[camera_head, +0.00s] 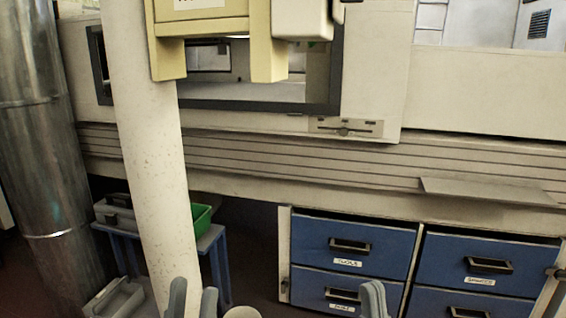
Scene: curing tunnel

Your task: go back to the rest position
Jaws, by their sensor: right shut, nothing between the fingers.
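My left gripper (193,298) shows at the bottom edge, left of centre. My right gripper (374,298) is at the bottom edge, right of centre, in front of the blue drawers. Its fingertips are together and hold nothing.
A cream machine (480,86) with a dark-framed window spans the back. Blue drawers (350,246) stand below it at right. A pale post (150,180) and a metal duct (40,150) rise at left. A low blue stand (213,240) carries a green bin (201,217).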

